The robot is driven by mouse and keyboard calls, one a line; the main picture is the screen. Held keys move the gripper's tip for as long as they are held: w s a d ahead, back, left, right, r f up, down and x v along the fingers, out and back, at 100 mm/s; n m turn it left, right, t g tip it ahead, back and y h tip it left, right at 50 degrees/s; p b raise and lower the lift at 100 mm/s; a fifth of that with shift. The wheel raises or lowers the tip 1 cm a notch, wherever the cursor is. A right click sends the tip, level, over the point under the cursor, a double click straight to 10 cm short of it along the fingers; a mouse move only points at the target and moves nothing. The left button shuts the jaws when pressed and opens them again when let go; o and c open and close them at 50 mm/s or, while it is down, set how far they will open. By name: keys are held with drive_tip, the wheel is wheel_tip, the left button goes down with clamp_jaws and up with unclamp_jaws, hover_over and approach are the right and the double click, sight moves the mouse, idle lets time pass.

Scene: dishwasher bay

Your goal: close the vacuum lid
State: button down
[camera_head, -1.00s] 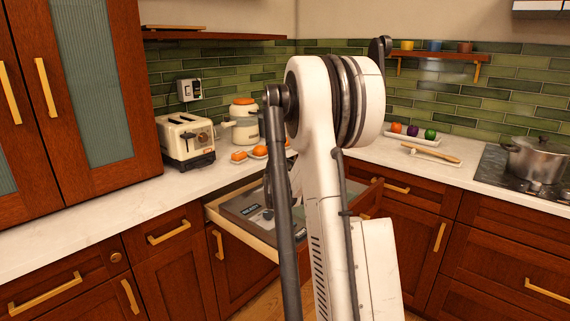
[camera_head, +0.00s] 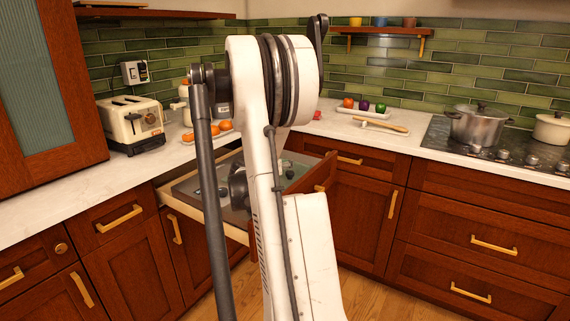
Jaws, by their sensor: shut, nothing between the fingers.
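The pulled-out vacuum drawer (camera_head: 205,217) sits below the counter corner, with a pale front rim and wooden side. A grey panel (camera_head: 188,187) shows inside its left part. A dark rounded part (camera_head: 238,187) is over the drawer beside my arm; I cannot tell whether it is my wrist or part of the drawer unit. My white arm covers the middle of the drawer, so I cannot tell the lid's angle. My gripper's fingers are hidden behind the arm.
A toaster (camera_head: 133,125) and a plate of orange food (camera_head: 208,132) stand on the counter behind the drawer. A tray with colored balls (camera_head: 364,112), a cutting board (camera_head: 385,125) and a pot (camera_head: 474,128) are to the right. The wooden floor (camera_head: 385,285) is clear.

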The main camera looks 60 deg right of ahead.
drive_tip(key=a+r+p, duration=0.3)
drive_tip(key=a+r, duration=0.3)
drive_tip(key=a, duration=0.3)
drive_tip(key=shift+w+a+r+p, duration=0.25)
drive_tip(key=shift+w+a+p, duration=0.05)
drive_tip(key=shift+w, duration=0.1)
